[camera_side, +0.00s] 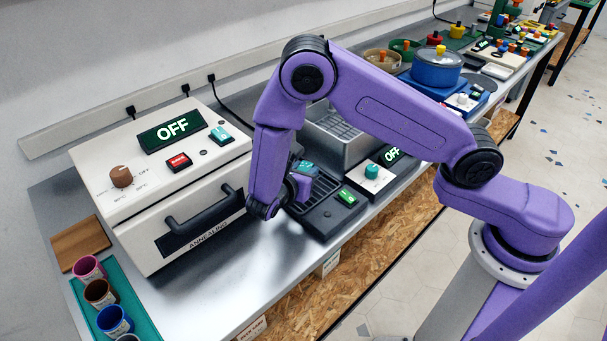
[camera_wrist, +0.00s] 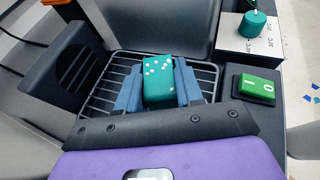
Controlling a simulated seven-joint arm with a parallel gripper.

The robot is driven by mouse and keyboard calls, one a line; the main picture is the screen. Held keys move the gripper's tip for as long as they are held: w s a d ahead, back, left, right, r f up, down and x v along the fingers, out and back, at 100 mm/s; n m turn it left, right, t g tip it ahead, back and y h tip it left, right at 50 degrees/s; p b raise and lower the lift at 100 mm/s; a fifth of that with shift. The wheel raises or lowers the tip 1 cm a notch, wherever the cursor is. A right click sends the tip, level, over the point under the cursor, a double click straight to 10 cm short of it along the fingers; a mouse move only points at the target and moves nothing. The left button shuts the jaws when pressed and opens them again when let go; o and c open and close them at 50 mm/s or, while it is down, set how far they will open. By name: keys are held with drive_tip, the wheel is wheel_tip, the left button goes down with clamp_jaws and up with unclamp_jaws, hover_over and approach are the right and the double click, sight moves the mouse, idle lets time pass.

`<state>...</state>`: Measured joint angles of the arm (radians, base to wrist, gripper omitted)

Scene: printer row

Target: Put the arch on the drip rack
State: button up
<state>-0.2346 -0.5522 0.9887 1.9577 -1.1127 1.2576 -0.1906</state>
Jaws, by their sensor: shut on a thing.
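My gripper (camera_wrist: 158,88) has its two blue fingers on either side of a teal piece with white dots, which I take as the arch (camera_wrist: 158,70); its arched shape does not show from above. The piece is over a rack of dark bars (camera_wrist: 205,76), which I take as the drip rack. I cannot tell whether the piece touches the bars. In the side view my gripper (camera_side: 299,189) is low at the rack's near left, and the rack (camera_side: 325,192) is partly hidden behind it. A bit of teal (camera_side: 307,168) shows behind the gripper.
A black vent housing (camera_wrist: 75,72) rises left of the rack, and a green switch (camera_wrist: 257,85) sits right. A metal basin (camera_side: 340,140) stands behind. The cream annealing oven (camera_side: 165,190), its display reading OFF, stands left. Several cups (camera_side: 100,292) stand on a green mat at front left.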

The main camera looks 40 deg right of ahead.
drive_tip(key=shift+f, duration=0.5)
drive_tip(key=shift+f, duration=0.1)
drive_tip(key=o, duration=1)
drive_tip(key=shift+a+r, duration=0.1)
drive_tip(key=shift+r, duration=0.1)
drive_tip(key=v, duration=1.2)
drive_tip(key=s+d+r+m+g+y, duration=0.1)
drive_tip(key=s+d+r+m+y, duration=0.2)
drive_tip(key=s, duration=0.4)
drive_tip(key=s+d+r+m+g+y, duration=0.2)
drive_tip(key=s+d+r+m+y, duration=0.1)
drive_tip(key=s+d, duration=0.4)
drive_tip(key=s+d+r+m+g+y, duration=0.2)
drive_tip(key=s+d+r+m+y, duration=0.2)
drive_tip(key=s, duration=0.5)
drive_tip(key=shift+s+d+r+y, duration=0.1)
drive_tip(key=shift+d+r+y, duration=0.2)
drive_tip(key=shift+y, duration=0.4)
drive_tip(key=shift+d+r+y, duration=0.25)
drive_tip(key=shift+y, duration=0.45)
